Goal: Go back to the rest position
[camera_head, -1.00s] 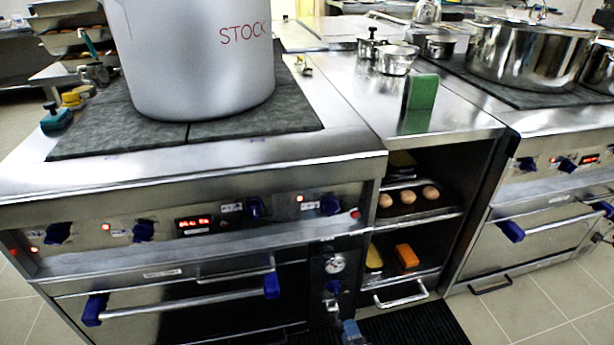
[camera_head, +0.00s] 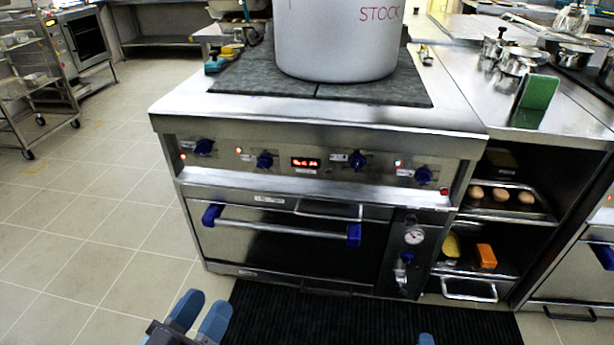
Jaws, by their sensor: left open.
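My left gripper (camera_head: 202,312) shows at the bottom of the head view, its two blue fingertips a little apart and nothing between them. It is open, low over the floor in front of the stove, clear of everything. Of my right gripper, only a small blue tip (camera_head: 426,340) shows at the bottom edge, so its jaws are hidden. A large grey pot marked STOCK (camera_head: 335,45) stands upright on the dark cooktop of the stove (camera_head: 320,125), away from both grippers.
A black ribbed mat (camera_head: 290,320) lies before the stove. To the right is an open-shelved cabinet (camera_head: 570,139) with trays of food and a green block (camera_head: 538,93) on top. A wheeled rack (camera_head: 38,85) stands at the far left. Tiled floor on the left is free.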

